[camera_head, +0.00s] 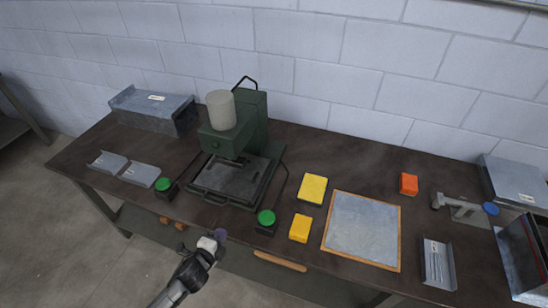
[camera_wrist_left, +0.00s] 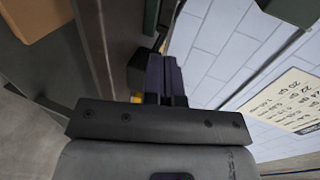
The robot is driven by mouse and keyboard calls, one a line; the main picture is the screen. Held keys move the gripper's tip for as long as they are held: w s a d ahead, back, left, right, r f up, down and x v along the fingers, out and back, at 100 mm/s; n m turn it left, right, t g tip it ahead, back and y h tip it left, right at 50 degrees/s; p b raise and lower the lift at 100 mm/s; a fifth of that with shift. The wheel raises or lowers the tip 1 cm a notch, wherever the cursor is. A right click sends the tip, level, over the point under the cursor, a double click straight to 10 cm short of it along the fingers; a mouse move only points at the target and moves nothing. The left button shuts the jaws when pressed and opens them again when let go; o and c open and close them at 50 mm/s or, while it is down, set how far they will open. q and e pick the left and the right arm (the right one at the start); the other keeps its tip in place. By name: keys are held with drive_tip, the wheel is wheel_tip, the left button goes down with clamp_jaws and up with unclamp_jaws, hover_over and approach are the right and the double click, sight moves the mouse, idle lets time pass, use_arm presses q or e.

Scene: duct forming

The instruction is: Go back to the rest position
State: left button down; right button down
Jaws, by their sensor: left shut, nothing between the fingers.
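My left gripper (camera_head: 220,236) is shut and empty in front of the workbench's front edge, below the green press (camera_head: 238,125). In the left wrist view its dark fingers (camera_wrist_left: 165,78) are together with nothing between them. My left arm comes in from the bottom of the head view. My right gripper is in neither view.
The dark workbench (camera_head: 310,165) runs along a white block wall. Green-topped buttons (camera_head: 164,184) and (camera_head: 266,218) flank the press. Yellow blocks (camera_head: 313,188), a framed grey sheet (camera_head: 362,230), an orange block (camera_head: 408,184) and metal channels (camera_head: 437,263) lie on it.

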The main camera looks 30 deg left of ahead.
use_arm(q)
drive_tip(key=s+a+f+n+g+y, duration=0.25)
drive_tip(key=s+n+g, duration=0.2)
drive_tip(key=n, duration=0.45)
drive_tip(key=s+d+r+n+g+h, duration=0.2)
drive_tip(key=s+d+r+g+h, duration=0.15)
drive_tip(key=s+d, duration=0.6)
drive_tip(key=s+d+r+n+g+h, duration=0.2)
drive_tip(key=s+d+r+n, duration=0.15)
drive_tip(key=s+d, duration=0.55)
wheel_tip(320, 180, up, 23)
drive_tip(key=p, duration=2.3)
drive_tip(key=shift+w+d+f+m, duration=0.15)
drive_tip(key=shift+w+d+m, duration=0.15)
drive_tip(key=shift+w+m, duration=0.15)
